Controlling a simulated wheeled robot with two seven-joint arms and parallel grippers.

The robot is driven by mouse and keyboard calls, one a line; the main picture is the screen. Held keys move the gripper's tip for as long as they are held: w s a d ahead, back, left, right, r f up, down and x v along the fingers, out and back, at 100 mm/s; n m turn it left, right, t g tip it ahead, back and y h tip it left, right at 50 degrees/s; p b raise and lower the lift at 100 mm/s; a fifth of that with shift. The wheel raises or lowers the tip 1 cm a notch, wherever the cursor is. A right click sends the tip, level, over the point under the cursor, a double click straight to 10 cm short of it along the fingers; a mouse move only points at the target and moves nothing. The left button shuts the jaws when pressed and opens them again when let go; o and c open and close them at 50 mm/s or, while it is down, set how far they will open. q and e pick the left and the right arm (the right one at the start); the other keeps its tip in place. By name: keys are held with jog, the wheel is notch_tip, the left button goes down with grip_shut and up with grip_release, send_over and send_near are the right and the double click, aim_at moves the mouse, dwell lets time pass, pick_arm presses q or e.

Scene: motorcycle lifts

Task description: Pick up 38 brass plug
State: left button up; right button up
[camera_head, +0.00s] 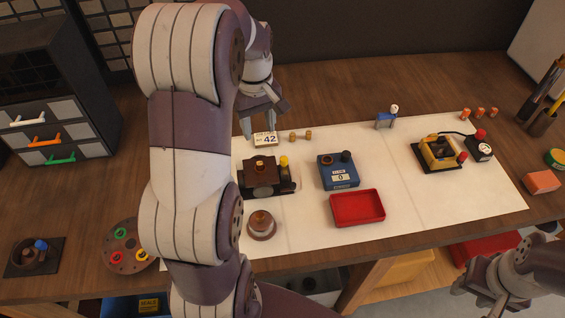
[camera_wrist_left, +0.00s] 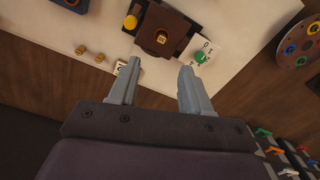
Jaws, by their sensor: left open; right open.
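Two small brass pieces (camera_head: 300,136) lie on the white mat right of the "42" card (camera_head: 265,139); they also show in the left wrist view (camera_wrist_left: 90,53). Another small brass piece (camera_wrist_left: 161,39) sits in the middle of a dark brown fixture (camera_wrist_left: 172,22). I cannot read a number 38 on any of them. My left gripper (camera_head: 259,120) is open and empty behind the fixture; its two fingers (camera_wrist_left: 158,82) point toward the fixture in the wrist view, apart from it. My right gripper (camera_head: 487,298) is low at the right, away from the mat, open.
A blue "0" box (camera_head: 338,172), a red tray (camera_head: 357,208) and a round brown base (camera_head: 261,226) stand on the mat (camera_head: 300,235). A yellow-and-black device (camera_head: 440,153) is at right. Small orange pieces (camera_head: 480,112) stand behind it. A drawer cabinet (camera_head: 50,110) stands far left.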

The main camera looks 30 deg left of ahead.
pick_arm(q)
jog(key=b, duration=0.4)
send_over(259, 163)
notch_tip(259, 163, down, 5)
notch_tip(259, 163, down, 3)
jog(key=shift+w+d+r, duration=0.1)
jog(key=shift+r, duration=0.05)
notch_tip(259, 163, down, 4)
jog(key=shift+f+p, duration=0.1)
jog(key=shift+p, duration=0.6)
jog(key=shift+f, duration=0.35)
grip_shut()
